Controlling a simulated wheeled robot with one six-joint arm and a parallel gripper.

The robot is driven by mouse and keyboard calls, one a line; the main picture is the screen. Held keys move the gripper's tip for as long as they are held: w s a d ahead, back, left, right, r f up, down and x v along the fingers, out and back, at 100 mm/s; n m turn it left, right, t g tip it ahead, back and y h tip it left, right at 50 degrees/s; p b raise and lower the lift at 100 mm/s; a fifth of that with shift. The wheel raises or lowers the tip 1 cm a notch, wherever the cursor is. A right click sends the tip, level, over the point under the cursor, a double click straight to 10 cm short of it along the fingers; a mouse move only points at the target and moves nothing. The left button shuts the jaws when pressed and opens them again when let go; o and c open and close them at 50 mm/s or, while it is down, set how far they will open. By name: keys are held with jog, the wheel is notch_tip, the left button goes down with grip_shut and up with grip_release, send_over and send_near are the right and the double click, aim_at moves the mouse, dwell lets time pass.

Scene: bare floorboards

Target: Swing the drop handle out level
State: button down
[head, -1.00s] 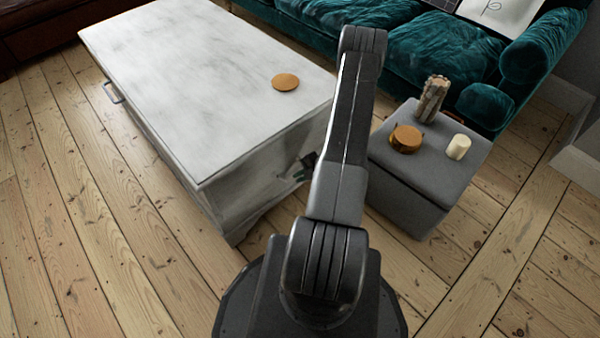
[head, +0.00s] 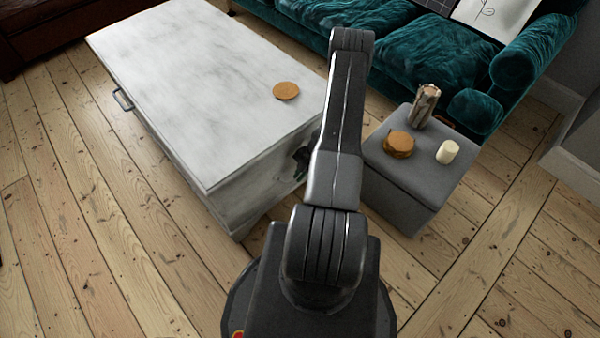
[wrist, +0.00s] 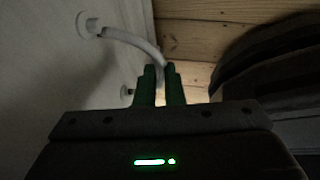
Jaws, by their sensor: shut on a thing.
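The white chest (head: 215,75) stands on the floorboards ahead of me. Its drop handle (wrist: 133,39), a pale curved bar, shows in the wrist view, fixed to the chest's end by round mounts. The bar stands out from the chest face, and its outer part runs between my fingertips. My gripper (wrist: 162,72) has green fingers and is shut on that bar. In the head view my arm hides the handle, and only a dark bit of the gripper shows by the chest end. I cannot tell whether the handle is exactly level.
A grey ottoman (head: 408,190) stands close to the right of my arm, with a candle (head: 447,152), brown discs (head: 398,144) and a log-like piece (head: 425,105) on it. A teal sofa (head: 420,45) is behind. Open floor lies at left and front right.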

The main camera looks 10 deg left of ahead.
dwell(0.5)
jog(key=c, duration=1.5)
grip_release()
jog(key=shift+c, duration=0.2)
jog(key=p+v, duration=0.2)
jog(key=v, duration=1.1)
jog(key=shift+r+p, duration=0.35)
jog(key=shift+r, duration=0.05)
jog(key=shift+w+d, duration=0.1)
jog(key=b+x, duration=0.2)
jog(key=x, duration=1.2)
jog(key=shift+b, duration=0.3)
jog(key=shift+d, duration=0.1)
